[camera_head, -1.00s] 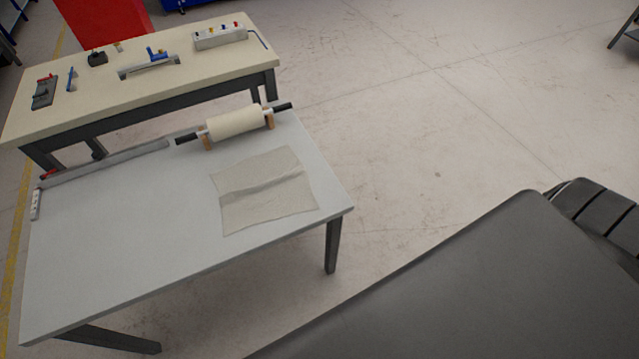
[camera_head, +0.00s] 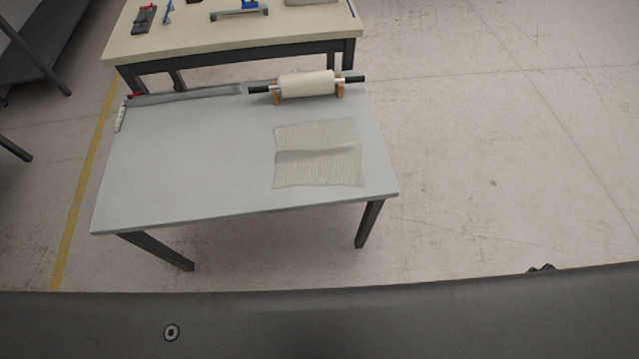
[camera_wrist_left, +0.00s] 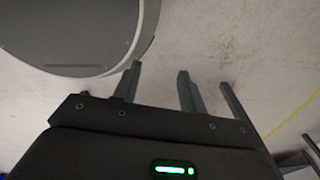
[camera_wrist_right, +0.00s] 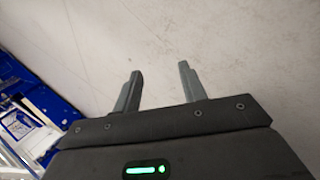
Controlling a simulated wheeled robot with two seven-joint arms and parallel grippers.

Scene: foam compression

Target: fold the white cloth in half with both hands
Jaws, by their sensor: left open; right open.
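The white cloth (camera_head: 318,170) lies flat on the right part of the grey table (camera_head: 190,165), with a crease or ridge running across its middle. Neither gripper shows in the head view. My left gripper (camera_wrist_left: 158,80) is open and empty over bare floor in the left wrist view. My right gripper (camera_wrist_right: 158,82) is open and empty over bare floor in the right wrist view. Both are away from the cloth.
A roll on a stand (camera_head: 307,85) sits behind the cloth, beside a long metal bar (camera_head: 185,95) at the table's back edge. A beige workbench (camera_head: 215,35) with tools stands behind. The table's left and middle are clear.

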